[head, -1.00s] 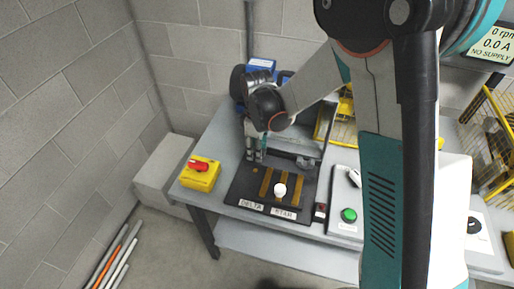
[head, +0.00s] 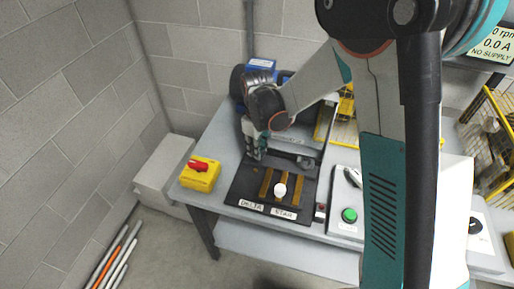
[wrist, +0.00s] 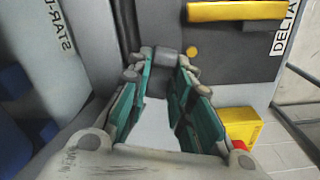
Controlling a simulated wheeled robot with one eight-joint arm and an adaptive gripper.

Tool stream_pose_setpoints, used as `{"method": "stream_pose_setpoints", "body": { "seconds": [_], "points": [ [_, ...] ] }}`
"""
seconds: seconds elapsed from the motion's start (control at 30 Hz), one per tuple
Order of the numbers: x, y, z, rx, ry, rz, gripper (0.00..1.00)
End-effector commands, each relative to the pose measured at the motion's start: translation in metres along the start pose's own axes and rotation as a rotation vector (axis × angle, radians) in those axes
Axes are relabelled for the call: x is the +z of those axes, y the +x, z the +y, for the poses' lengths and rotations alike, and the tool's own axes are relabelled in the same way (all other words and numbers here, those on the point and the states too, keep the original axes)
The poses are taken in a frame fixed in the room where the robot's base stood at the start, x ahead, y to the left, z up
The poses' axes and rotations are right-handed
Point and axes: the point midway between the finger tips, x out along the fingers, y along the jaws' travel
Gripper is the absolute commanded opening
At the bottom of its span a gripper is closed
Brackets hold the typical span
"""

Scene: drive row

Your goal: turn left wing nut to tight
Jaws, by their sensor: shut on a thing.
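My gripper (head: 254,155) points down at the back left corner of the black terminal board (head: 237,191). In the wrist view, the tips of its teal fingers (wrist: 163,66) are closed around a small grey piece, which I take as the left wing nut (wrist: 167,56). The fingers hide most of the nut, and its angle cannot be read. In the head view the nut is hidden behind the fingers. The board carries brass bars (head: 266,183), a white knob (head: 280,189), and DELTA (head: 251,205) and STAR (head: 284,213) labels.
A yellow box (head: 198,180) with a red handle stands left of the board. A grey panel with a green button (head: 349,215) is to the right. A blue item (head: 261,65) and yellow mesh guards (head: 489,120) are behind. The bench's left strip is mostly clear.

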Motion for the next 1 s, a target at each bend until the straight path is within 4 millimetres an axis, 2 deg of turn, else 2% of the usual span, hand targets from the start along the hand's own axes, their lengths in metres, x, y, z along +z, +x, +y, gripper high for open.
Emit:
{"method": "stream_pose_setpoints", "body": {
  "seconds": [1.0],
  "points": [
    [0.0011, 0.0006, 0.0009, 0.000, 0.966, -0.001, 0.00]
  ]
}}
